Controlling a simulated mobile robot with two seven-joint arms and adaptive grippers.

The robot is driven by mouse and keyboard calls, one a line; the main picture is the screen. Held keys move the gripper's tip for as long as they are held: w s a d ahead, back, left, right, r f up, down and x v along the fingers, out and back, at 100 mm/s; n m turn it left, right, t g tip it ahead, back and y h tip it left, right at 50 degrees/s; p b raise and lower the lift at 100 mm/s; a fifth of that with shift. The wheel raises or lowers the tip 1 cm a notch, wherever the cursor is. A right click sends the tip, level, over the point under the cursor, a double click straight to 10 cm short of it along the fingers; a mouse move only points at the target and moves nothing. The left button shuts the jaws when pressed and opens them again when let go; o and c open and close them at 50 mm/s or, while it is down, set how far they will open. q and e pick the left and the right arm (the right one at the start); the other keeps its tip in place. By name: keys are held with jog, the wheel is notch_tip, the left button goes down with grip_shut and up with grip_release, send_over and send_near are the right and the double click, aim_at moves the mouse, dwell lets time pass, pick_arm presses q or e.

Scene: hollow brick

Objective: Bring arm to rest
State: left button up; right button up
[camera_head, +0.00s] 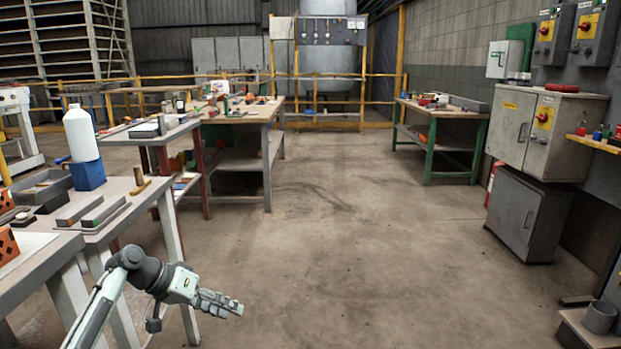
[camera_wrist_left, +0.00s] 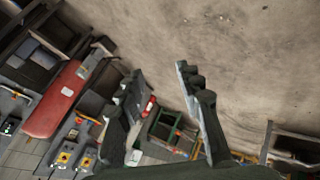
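My left arm comes in from the lower left of the head view. Its gripper (camera_head: 222,303) hangs over the bare floor, to the right of the near workbench (camera_head: 105,235), and points right. In the left wrist view, the two fingers of this gripper (camera_wrist_left: 158,85) stand apart with nothing between them. An orange block with dark holes (camera_head: 6,246), perhaps the hollow brick, is cut off at the left edge of the head view, on the bench. My right gripper is in neither view.
The near bench also holds a white bottle (camera_head: 81,133) on a blue block (camera_head: 87,175) and grey trays. More benches stand behind it, and a green-legged table (camera_head: 440,128) is at the back right. Electrical cabinets (camera_head: 540,130) line the right wall. The middle floor (camera_head: 350,230) is clear.

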pick_arm(q)
jog(key=w+a+r+n+t+y, duration=0.1)
jog(key=w+a+t+y, duration=0.2)
jog(key=a, duration=0.4)
jog(key=w+a+y, duration=0.3)
jog(key=a+y, duration=0.2)
jog(key=a, duration=0.3)
jog(key=w+a+r+n+t+y, duration=0.1)
jog(key=w+a+t+y, duration=0.2)
jog(key=a, duration=0.4)
jog(key=s+d+f+g, duration=0.2)
jog(key=s+d+f, duration=0.2)
jog(key=s+f, duration=0.55)
jog(key=s+d+f+g, duration=0.2)
jog(key=s+d+f, duration=0.2)
jog(key=s+f, duration=0.55)
jog(key=s+d+f+g, duration=0.1)
jog(key=s+f, duration=0.3)
jog(key=s, duration=0.4)
jog(key=s+d+f+g+h, duration=0.1)
jog(key=s+d+f, duration=0.2)
jog(key=s, duration=0.5)
jog(key=s+d+f+g+h, duration=0.1)
jog(key=s+f, duration=0.3)
jog(key=s, duration=0.5)
jog(key=shift+d+f+m, duration=0.4)
jog(key=shift+d, duration=0.1)
